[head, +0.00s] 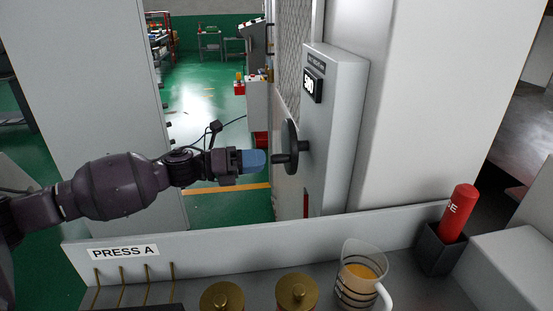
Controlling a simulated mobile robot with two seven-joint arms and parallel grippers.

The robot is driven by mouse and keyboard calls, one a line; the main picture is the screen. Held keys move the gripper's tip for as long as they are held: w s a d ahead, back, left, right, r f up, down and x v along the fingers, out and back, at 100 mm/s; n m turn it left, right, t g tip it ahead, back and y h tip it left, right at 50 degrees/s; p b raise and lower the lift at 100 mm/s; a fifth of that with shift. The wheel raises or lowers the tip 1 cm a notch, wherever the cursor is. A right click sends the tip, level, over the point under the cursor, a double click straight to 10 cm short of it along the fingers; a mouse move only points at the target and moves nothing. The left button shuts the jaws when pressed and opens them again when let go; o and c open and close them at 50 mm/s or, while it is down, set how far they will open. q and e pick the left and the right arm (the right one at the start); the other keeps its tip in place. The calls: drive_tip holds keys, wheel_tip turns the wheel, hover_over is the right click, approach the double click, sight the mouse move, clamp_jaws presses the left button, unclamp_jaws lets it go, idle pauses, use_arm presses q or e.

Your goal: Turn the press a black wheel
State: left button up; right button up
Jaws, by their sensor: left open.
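The black wheel (290,147) is on the face of a grey panel box (335,150) and shows nearly edge-on. A dark handle sticks out from it to the left. A display reading about 500 sits above the wheel on the same box. My left gripper (258,160) comes in from the left with its blue fingertips pointing at the wheel's handle. The gripper is open and holds nothing that I can see. My right gripper is not in view.
A low grey wall with a PRESS A label (124,252) crosses the front. Green floor lies open beyond.

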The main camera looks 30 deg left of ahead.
sight(277, 160)
use_arm(q)
drive_tip(key=shift+x, duration=2.5)
drive_tip(key=shift+c, duration=0.5)
clamp_jaws()
